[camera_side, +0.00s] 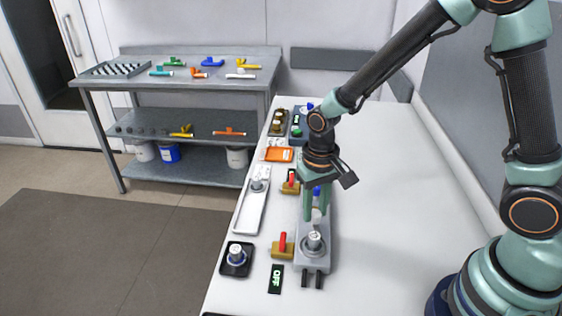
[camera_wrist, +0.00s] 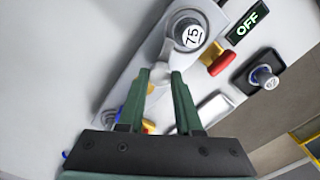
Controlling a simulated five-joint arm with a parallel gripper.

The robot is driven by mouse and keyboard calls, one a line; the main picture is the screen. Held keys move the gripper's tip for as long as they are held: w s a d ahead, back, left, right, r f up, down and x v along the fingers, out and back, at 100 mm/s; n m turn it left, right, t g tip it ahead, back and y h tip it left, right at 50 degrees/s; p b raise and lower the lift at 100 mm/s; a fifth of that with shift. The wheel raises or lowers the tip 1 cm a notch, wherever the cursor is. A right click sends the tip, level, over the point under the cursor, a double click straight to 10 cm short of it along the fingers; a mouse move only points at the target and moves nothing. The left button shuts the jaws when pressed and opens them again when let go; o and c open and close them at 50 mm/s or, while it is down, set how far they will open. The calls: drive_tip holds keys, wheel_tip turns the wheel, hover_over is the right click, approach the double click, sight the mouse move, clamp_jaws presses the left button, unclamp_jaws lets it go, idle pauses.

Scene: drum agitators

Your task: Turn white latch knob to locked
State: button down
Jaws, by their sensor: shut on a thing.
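The white latch knob (camera_wrist: 160,72) is a small pale piece between my fingertips in the wrist view. My gripper (camera_wrist: 159,78) is shut on it, with one green finger on each side. In the side view my gripper (camera_side: 317,208) points down onto the long grey housing (camera_side: 312,263), behind a round metal dial knob (camera_side: 313,241). The white knob is mostly hidden by the fingers there, and its turn angle is hard to tell. In the wrist view the dial knob (camera_wrist: 189,36) reads 75 and stands just beyond my fingertips.
Red-handled brass valves (camera_side: 283,244) line the housing's left side. An OFF sign (camera_side: 276,279) and a black tray (camera_side: 225,267) with another knob lie near the front. A long white tray (camera_side: 248,212) is further left. The bench to the right is clear. A metal shelf (camera_side: 190,122) stands behind.

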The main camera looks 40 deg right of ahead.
sight(315, 212)
drive_tip(key=shift+m, duration=1.6)
drive_tip(key=c, duration=0.6)
unclamp_jaws()
wheel_tip(315, 212, up, 12)
drive_tip(key=shift+r, duration=0.1)
